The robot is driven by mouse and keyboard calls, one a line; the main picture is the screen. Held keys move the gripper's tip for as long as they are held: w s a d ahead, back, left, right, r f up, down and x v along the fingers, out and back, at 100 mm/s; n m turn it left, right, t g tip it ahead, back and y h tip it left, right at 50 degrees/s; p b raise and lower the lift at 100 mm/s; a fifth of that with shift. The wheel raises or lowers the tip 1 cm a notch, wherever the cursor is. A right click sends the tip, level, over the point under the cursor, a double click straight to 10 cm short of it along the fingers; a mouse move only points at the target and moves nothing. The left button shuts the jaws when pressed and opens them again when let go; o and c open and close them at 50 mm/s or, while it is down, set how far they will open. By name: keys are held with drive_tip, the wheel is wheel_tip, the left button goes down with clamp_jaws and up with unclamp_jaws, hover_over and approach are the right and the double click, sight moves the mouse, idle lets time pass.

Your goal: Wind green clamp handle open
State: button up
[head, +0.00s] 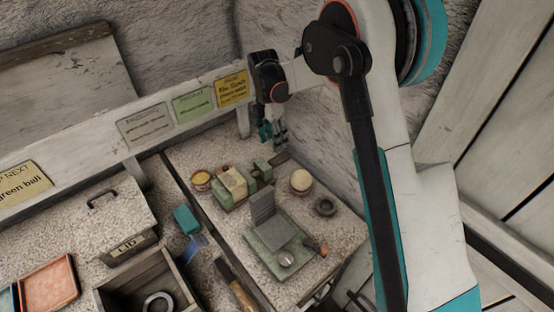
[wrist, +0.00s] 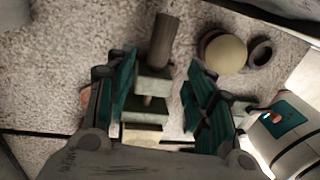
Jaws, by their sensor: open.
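The green clamp (head: 262,168) sits on the speckled bench at the back, beside a tan block (head: 234,184). Its dark brown cylindrical handle (head: 280,158) points toward the back wall. In the wrist view the handle (wrist: 162,40) extends up from the green clamp body (wrist: 153,82). My gripper (head: 273,138) hangs above the handle end of the clamp in the head view. In the wrist view its teal-padded fingers (wrist: 163,100) are spread wide on either side of the clamp body, with nothing gripped. Contact with the clamp cannot be told.
A pale sphere (head: 301,180) and a dark ring (head: 325,206) stand right of the clamp. A yellow-topped pot (head: 201,179) is left. A green plate with a grey upright (head: 263,206) is in front. The sign rail (head: 150,124) and rough wall are close behind.

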sight(275, 158)
drive_tip(key=f, duration=0.3)
drive_tip(key=f+b, duration=0.1)
drive_tip(key=f, duration=0.2)
drive_tip(key=s+f, duration=0.1)
drive_tip(key=f, duration=0.1)
drive_tip(key=shift+d+f+b, duration=0.35)
drive_tip(key=shift+f, duration=0.05)
drive_tip(key=shift+c, duration=0.3)
drive_tip(key=c, duration=1)
